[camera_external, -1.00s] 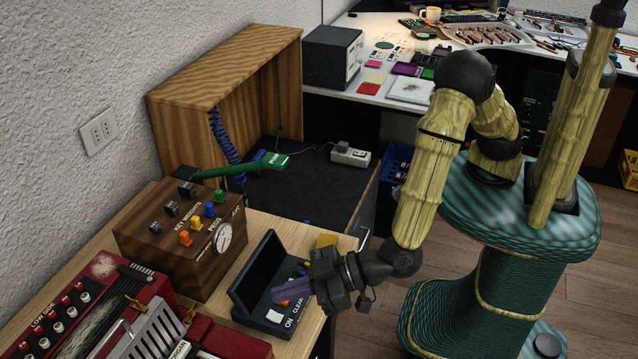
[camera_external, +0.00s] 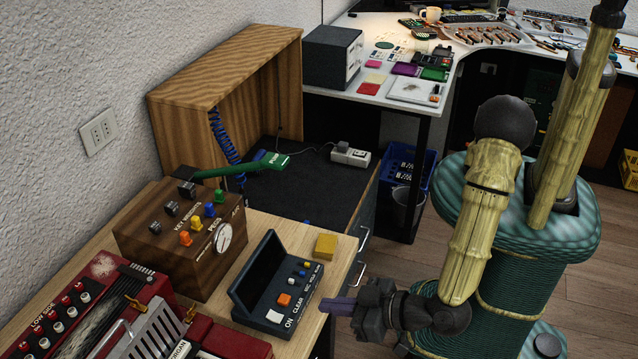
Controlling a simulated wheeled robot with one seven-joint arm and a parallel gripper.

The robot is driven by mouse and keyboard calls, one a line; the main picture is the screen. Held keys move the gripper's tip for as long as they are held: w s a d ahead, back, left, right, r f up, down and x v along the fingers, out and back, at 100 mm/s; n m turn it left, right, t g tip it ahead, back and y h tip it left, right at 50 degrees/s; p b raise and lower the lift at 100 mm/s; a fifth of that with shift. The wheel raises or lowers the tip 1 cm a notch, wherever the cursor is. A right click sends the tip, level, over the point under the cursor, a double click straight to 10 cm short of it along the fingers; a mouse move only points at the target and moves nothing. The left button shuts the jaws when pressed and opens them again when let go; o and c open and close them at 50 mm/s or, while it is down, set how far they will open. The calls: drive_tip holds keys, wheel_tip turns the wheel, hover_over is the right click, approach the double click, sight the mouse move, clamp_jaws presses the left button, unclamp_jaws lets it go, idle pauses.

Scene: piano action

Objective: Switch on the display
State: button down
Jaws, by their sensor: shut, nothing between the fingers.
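The display (camera_external: 262,272) is a dark blue-grey unit with a raised screen, standing on the light wooden bench at its right side. The screen is dark. Its sloped panel carries a white button (camera_external: 274,316) beside the word ON, an orange button (camera_external: 284,300) beside the word CLEAR, and small blue, yellow and white buttons farther back. I cannot tell whether the white button is pressed in. My gripper (camera_external: 324,306), with purple fingers, is shut and empty. It is just right of the panel, by the bench edge, pointing left, and appears apart from the buttons.
A yellow block (camera_external: 326,245) sits behind the display. A red instrument (camera_external: 95,325) fills the front left. Open floor lies right of the bench.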

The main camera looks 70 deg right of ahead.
hover_over(280, 317)
drive_tip(key=s, duration=0.3)
wheel_tip(280, 317, down, 3)
drive_tip(key=w+f, duration=0.2)
drive_tip(key=f, duration=0.1)
drive_tip(key=shift+w+f, duration=0.3)
drive_tip(key=shift+f, duration=0.2)
drive_tip(key=shift+w+p, duration=0.1)
drive_tip(key=shift+p, duration=0.55)
drive_tip(key=shift+f+g, duration=0.2)
drive_tip(key=shift+g, duration=0.1)
drive_tip(key=shift+w+r+p, duration=0.35)
drive_tip(key=shift+w+r, duration=0.05)
drive_tip(key=shift+w, duration=0.35)
